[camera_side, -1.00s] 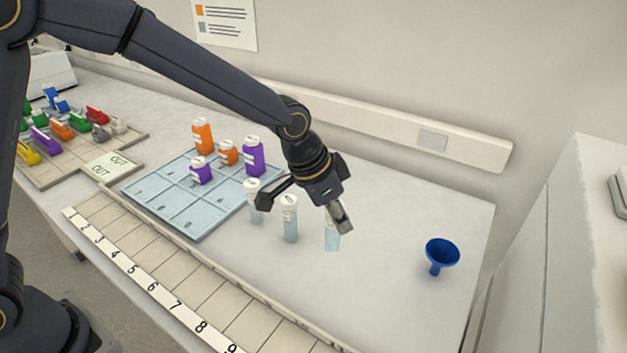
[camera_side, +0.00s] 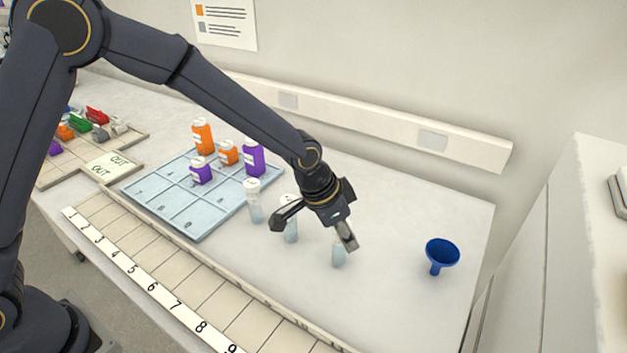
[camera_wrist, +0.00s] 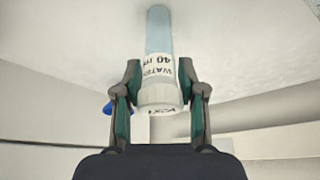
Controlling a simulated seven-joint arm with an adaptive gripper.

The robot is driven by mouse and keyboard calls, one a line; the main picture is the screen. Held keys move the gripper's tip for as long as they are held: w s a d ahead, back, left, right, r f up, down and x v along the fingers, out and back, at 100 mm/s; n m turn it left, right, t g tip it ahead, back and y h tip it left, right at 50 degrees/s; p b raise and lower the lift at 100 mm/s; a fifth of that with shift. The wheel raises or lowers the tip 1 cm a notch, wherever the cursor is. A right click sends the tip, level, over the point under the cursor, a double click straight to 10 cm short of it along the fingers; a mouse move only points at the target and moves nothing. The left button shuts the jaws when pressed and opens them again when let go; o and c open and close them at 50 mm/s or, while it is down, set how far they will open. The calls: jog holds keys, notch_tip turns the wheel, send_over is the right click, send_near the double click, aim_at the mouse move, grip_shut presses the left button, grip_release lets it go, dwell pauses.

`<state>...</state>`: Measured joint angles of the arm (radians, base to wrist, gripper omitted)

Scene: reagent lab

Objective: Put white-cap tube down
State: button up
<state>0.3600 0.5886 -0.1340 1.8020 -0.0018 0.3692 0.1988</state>
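My gripper (camera_side: 345,236) points down over the bench, right of two other tubes. In the wrist view, my gripper (camera_wrist: 160,80) has a finger on each side of a white-cap tube (camera_wrist: 158,35) and is closed on it just below the cap. The tube has a white label reading "WATER 40 m…" and a pale blue body. In the side view, this tube (camera_side: 338,254) hangs roughly upright below my fingers, which hide its cap. I cannot tell whether its bottom touches the bench.
Two white-cap tubes stand to the left, one in the open (camera_side: 254,201) and one partly behind my gripper (camera_side: 291,230). A blue funnel (camera_side: 442,253) stands right. A blue grid mat (camera_side: 175,202) holds orange and purple bottles. A numbered strip (camera_side: 180,312) runs along the front.

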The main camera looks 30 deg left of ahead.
jog(key=shift+o, duration=1.2)
jog(key=shift+r, duration=0.3)
jog(key=v, duration=1.2)
jog(key=s+a+r+n+t+y, duration=0.1)
jog(key=s+a+r+n, duration=0.1)
jog(key=s+a+r, duration=0.3)
jog(key=s+a+r+n, duration=0.1)
jog(key=s+a+r, duration=0.15)
jog(key=a, duration=0.45)
jog(key=s+a+f+n+t+y, duration=0.1)
jog(key=s+a+n, duration=0.3)
jog(key=s+a, duration=0.5)
jog(key=s, duration=0.4)
jog(key=shift+s+a+n+y, duration=0.15)
jog(key=shift+s+n+y, duration=0.1)
jog(key=shift+n+y, duration=0.05)
